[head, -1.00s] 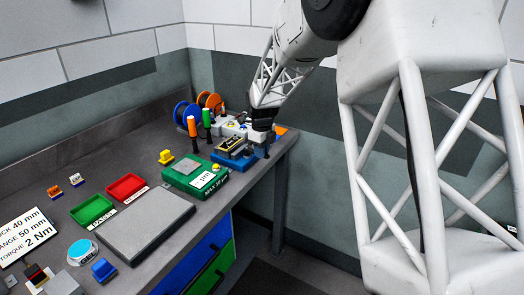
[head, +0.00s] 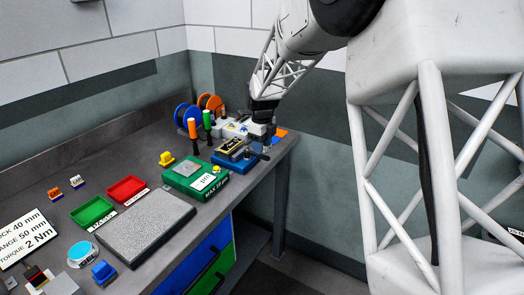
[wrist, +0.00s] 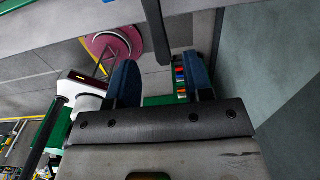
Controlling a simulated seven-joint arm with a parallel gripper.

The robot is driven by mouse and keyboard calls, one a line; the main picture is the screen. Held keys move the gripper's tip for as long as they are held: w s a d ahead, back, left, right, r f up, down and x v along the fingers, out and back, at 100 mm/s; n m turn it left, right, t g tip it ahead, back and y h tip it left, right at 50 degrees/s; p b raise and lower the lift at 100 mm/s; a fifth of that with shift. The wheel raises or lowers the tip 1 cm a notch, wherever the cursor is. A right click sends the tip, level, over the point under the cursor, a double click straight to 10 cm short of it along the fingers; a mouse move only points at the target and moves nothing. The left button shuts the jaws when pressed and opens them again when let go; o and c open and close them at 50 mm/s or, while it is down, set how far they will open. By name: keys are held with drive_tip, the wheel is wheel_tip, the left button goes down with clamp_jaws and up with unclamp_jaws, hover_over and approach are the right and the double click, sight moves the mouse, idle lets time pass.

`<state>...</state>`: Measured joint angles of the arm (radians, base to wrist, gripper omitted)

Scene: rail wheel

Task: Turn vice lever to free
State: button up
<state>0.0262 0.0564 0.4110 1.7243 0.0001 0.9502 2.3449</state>
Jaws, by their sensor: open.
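The vice (head: 232,160) stands near the far right corner of the bench, with a blue base and a yellow-and-black label on top. A dark lever (head: 259,155) sticks out at its right end. My gripper (head: 264,133) is just above and behind that end, apart from the lever as far as I can see; its fingertips are hard to make out there. In the wrist view my gripper (wrist: 160,65) is open, with two blue fingers and nothing held. A dark bar shows beyond the gap between them; I cannot tell whether it is the lever.
Orange and green handled tools (head: 207,120) and blue and orange spools (head: 186,114) stand behind. Red (head: 126,189) and green (head: 93,211) trays and a grey plate (head: 147,226) lie nearer. The bench's right edge is close to the vice.

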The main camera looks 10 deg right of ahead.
sight(262, 156)
drive_tip(key=shift+r, duration=2.2)
drive_tip(key=shift+s+r, duration=0.1)
drive_tip(key=shift+s, duration=0.1)
drive_tip(key=s+a+r+n+t, duration=0.1)
drive_tip(key=s+r+n, duration=0.4)
drive_tip(key=s, duration=0.6)
drive_tip(key=s+r+n, duration=0.3)
drive_tip(key=s+n, duration=0.5)
drive_tip(key=s, duration=0.2)
drive_tip(key=s+f+n+t, duration=0.1)
drive_tip(key=s+f+n, duration=0.1)
drive_tip(key=s+n, duration=1.2)
drive_tip(key=s, duration=1)
drive_tip(key=shift+a+f+t, duration=0.3)
drive_tip(key=shift+f, duration=0.05)
